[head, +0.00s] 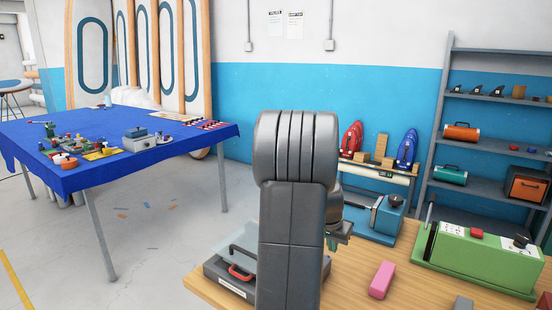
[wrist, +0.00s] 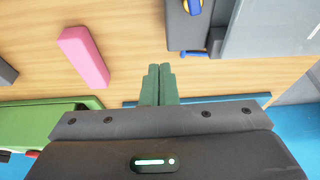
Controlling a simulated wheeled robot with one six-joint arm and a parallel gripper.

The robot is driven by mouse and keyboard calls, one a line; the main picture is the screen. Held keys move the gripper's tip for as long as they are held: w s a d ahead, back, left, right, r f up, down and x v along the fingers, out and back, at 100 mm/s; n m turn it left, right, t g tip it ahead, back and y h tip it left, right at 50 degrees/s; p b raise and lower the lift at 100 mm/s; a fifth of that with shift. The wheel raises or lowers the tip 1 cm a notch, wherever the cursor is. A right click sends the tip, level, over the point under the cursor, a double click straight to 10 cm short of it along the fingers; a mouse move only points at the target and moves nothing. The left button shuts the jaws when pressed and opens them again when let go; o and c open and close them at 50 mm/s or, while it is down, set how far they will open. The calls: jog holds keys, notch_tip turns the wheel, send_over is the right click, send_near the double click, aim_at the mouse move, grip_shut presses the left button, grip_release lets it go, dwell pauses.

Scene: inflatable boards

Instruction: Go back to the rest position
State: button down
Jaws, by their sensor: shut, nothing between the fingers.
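My gripper (wrist: 158,86) shows in the wrist view with its two green fingers together and nothing between them, above the wooden bench top (wrist: 130,55). In the head view my arm stands in the middle and hides most of the gripper; a small part of it shows to the right of the arm, above the bench. A pink block (head: 382,280) lies flat on the bench and also shows left of the fingers in the wrist view (wrist: 83,56). The fingers are apart from it.
On the bench are a green machine (head: 470,258), a blue machine (head: 376,217) and a grey unit with a red handle (head: 240,274), partly behind my arm. A blue-covered table (head: 95,178) stands left, grey shelves (head: 490,146) right. Open floor (head: 165,235) lies between table and bench.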

jog(key=shift+v, duration=2.3)
